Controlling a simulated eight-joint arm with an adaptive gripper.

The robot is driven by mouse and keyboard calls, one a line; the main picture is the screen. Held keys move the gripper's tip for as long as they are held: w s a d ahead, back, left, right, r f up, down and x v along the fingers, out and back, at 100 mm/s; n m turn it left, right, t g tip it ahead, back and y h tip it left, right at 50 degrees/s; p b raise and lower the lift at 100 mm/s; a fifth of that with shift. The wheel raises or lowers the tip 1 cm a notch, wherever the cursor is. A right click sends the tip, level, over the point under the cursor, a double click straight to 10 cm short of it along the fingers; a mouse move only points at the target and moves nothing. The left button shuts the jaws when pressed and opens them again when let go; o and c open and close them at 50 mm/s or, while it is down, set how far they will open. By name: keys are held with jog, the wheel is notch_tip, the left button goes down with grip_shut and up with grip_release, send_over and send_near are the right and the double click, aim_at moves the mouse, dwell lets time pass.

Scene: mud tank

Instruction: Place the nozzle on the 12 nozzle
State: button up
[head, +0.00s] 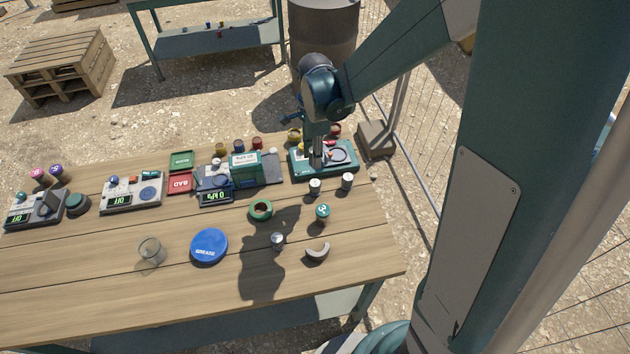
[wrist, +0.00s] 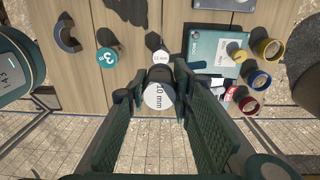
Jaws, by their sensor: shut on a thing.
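In the head view my gripper (head: 317,152) hangs in front of the teal tray, above the table's back right. A second white-topped nozzle (wrist: 160,57) stands just beyond the held one in the wrist view; its small label looks like 12 mm. In the head view two white-topped nozzles stand side by side, a left one (head: 315,187) and a right one (head: 347,181). The held nozzle is apart from the left one.
A teal tray (head: 298,172) with coloured rings lies behind the nozzles. A teal numbered can (head: 322,212), a grey horseshoe piece (head: 317,252), a green tape ring (head: 260,211) and a small metal piece (head: 277,240) are nearer the front. The table's (head: 365,240) right front is clear.

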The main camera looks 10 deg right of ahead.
send_over(315, 183)
jog(key=shift+f, duration=2.9)
jog(key=shift+f, duration=2.1)
jog(key=shift+f, duration=0.2)
jog(key=o, duration=0.9)
jog(key=shift+r, duration=0.1)
jog(key=shift+r, duration=0.2)
jog(key=shift+w+r, duration=0.1)
jog(key=shift+r, duration=5.85)
